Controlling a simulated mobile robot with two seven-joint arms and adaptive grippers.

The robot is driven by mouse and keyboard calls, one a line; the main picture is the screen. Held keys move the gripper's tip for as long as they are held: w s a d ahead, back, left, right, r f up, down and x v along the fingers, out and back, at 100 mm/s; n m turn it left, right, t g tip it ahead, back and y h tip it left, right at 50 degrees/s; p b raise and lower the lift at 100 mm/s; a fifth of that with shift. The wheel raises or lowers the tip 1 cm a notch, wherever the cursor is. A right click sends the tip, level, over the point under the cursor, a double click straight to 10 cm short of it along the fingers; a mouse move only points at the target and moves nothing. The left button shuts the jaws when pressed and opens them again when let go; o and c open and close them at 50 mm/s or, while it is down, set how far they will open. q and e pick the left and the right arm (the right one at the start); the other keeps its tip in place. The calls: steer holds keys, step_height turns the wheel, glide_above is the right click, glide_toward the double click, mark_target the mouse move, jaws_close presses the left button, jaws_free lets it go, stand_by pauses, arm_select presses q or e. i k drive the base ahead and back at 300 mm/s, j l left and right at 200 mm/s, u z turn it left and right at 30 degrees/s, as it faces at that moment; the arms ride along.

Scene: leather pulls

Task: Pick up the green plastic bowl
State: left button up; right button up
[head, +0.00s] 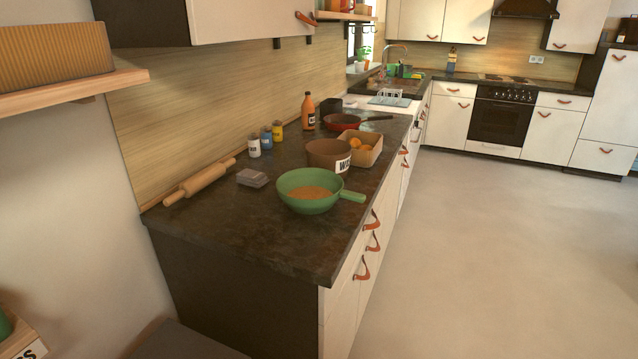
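The green plastic bowl (312,190) sits upright on the dark countertop (240,228), near the counter's near end. It has a short handle pointing right toward the front edge. Something tan shows inside it, and I cannot tell whether that is contents or the bowl's inner floor. A brown pot with a white label (328,155) stands just behind the bowl. Neither of my grippers shows in the head view.
A rolling pin (200,182) and a small grey box (252,178) lie left of the bowl. Several small jars (266,138), an orange bottle (308,112), a box with oranges (366,150) and a red pan (342,122) stand farther back. The floor (470,250) at right is clear.

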mark_target(306, 190)
steer(key=l+u, duration=0.1)
steer(key=u, duration=0.3)
steer(key=l+u, duration=0.1)
steer(key=u, duration=0.25)
steer(key=i+l+u, duration=0.1)
steer(key=u, duration=0.3)
steer(key=l+u, duration=0.35)
steer(key=k+l+u, duration=0.15)
steer(key=l+u, duration=0.15)
steer(key=l, duration=0.25)
steer(key=k+l+u, duration=0.1)
steer(key=l, duration=0.55)
steer(key=k+l+u, duration=0.15)
steer(key=l, duration=0.2)
